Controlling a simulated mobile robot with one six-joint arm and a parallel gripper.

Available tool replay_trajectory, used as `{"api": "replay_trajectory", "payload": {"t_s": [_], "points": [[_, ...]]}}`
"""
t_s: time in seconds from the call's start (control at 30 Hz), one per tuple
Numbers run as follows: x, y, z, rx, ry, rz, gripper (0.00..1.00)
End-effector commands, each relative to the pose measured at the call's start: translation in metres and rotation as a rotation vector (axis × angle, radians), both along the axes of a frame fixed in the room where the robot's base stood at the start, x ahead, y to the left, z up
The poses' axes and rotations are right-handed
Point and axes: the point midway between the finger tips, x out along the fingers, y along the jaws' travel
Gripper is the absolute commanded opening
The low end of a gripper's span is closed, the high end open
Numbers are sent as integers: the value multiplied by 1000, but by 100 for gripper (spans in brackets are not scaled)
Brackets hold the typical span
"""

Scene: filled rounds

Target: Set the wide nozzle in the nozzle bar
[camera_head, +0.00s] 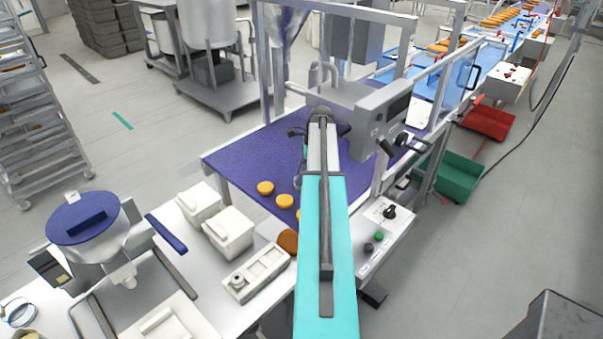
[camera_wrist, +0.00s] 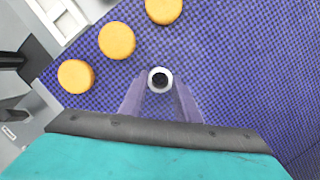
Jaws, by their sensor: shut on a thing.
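My gripper (camera_wrist: 160,92) is shut on a pale, round, ring-like nozzle (camera_wrist: 160,80) with a dark hole, seen end-on between the fingertips in the wrist view. Whether this is the wide nozzle I cannot tell from its size alone. It is over the blue belt. In the head view my turquoise arm hides most of the gripper and the nozzle. The nozzle bar (camera_head: 268,268), a white block with recesses, lies on the white table at lower left of my arm. A small metal nozzle (camera_head: 237,280) sits at its left end; the other recesses look empty.
Several orange rounds (camera_head: 265,188) lie on the blue belt (camera_head: 235,158) left of my arm. A grey machine head (camera_head: 378,115) and control box (camera_head: 380,238) are at right.

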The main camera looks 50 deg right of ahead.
Motion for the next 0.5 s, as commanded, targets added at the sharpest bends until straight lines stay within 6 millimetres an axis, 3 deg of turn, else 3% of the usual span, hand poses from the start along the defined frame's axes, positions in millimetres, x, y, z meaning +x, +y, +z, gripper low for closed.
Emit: {"api": "replay_trajectory", "payload": {"t_s": [0.4, 0.43, 0.5], "points": [[0, 1, -4, 1, 0, 1, 6], [0, 1, -3, 1, 0, 1, 35], [1, 1, -3, 1, 0, 1, 46]]}}
